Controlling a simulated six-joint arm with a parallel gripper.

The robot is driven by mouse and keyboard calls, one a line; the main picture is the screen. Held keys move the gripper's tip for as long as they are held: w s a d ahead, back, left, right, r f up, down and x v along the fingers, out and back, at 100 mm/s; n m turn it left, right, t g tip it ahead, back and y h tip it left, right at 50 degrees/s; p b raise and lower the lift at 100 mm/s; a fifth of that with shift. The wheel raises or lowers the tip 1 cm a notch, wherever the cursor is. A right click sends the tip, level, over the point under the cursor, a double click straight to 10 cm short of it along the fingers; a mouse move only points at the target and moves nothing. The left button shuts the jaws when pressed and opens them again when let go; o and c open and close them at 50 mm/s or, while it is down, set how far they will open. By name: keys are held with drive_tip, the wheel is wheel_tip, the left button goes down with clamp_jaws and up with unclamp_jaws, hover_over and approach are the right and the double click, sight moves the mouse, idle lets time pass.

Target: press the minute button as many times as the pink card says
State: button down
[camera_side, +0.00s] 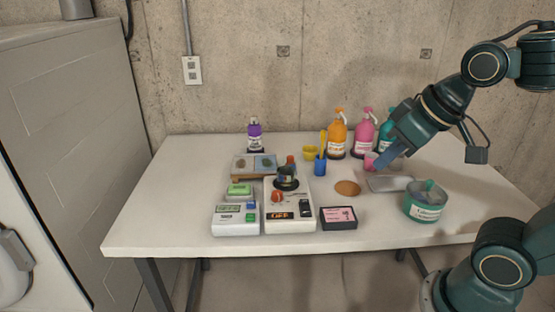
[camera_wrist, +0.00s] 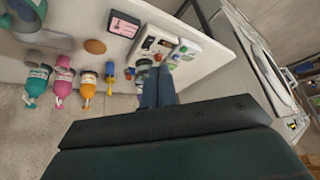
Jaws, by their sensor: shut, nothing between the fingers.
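The pink card (camera_side: 341,215) lies on a black block right of the devices; its print is too small to read. It also shows in the wrist view (camera_wrist: 124,25). A white timer box (camera_side: 236,228) with a green display and small buttons stands at the front left; I cannot read which button is the minute one. Beside it is a white device (camera_side: 291,226) with an orange OFF display and a red knob. My gripper (camera_side: 375,164) is shut and empty, up at the right near the bottles, apart from the boxes. Its fingers (camera_wrist: 157,87) show in the wrist view.
Orange (camera_side: 337,136) and pink (camera_side: 363,129) pump bottles stand at the back, with a teal one partly behind my arm. The table's left side is clear.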

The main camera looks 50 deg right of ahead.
drive_tip(key=w+a+f+m+t+y, duration=0.1)
drive_tip(key=w+a+f+m, duration=0.15)
drive_tip(key=w, duration=1.45)
drive_tip(key=m+t+y, duration=0.2)
hover_over(255, 204)
wheel_tip(255, 204, down, 10)
drive_tip(key=shift+a+f, duration=0.1)
drive_tip(key=shift+f, duration=4.3)
